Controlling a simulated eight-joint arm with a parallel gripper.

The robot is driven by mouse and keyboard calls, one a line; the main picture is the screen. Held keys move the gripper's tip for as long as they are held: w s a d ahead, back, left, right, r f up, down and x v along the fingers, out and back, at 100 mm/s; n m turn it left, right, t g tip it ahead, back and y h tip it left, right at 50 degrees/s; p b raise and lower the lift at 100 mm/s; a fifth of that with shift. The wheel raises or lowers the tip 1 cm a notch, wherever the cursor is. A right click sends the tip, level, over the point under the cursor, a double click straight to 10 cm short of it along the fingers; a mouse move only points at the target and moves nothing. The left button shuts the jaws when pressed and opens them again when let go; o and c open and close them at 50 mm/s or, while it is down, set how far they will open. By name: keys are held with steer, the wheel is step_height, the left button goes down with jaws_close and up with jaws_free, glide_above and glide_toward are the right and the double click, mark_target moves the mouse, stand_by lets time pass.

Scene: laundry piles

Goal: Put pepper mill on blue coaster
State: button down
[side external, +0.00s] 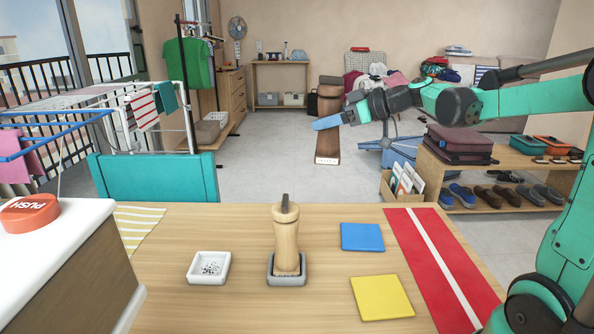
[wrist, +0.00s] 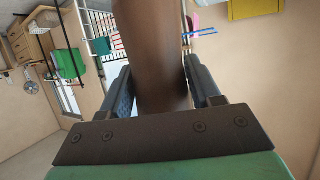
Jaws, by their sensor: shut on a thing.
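My gripper (side external: 326,123) is raised above and behind the table in the side view. It is shut on a tall dark brown mill (side external: 328,145), which I take as the pepper mill, held roughly upright with a pale mark near its foot. In the wrist view the dark brown body (wrist: 155,60) fills the space between the blue fingers (wrist: 163,92); its ends are out of that view. The blue coaster (side external: 362,237) lies bare and flat on the table, right of centre. A pale wooden mill (side external: 286,238) with a dark top stands in a grey square holder (side external: 287,281).
A yellow coaster (side external: 382,298) lies in front of the blue one. A white dish (side external: 209,268) with dark specks stands left of the pale mill. A red runner (side external: 440,265) with a white stripe lies at right. A red push button (side external: 29,213) is at far left.

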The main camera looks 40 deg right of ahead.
steer(key=s+d+r, duration=0.1)
steer(key=s+d, duration=0.5)
steer(key=s, duration=0.1)
steer(key=shift+n+y, duration=0.3)
steer(key=shift+y, duration=0.1)
steer(key=f, duration=1.9)
steer(key=shift+w+a, duration=0.2)
steer(key=shift+w, duration=0.05)
steer(key=shift+c, duration=0.9)
jaws_free()
steer(key=shift+f, duration=0.1)
steer(key=shift+s+d+r, duration=0.1)
steer(key=shift+s+r, duration=0.1)
steer(key=v, duration=0.7)
steer(key=shift+r, duration=0.15)
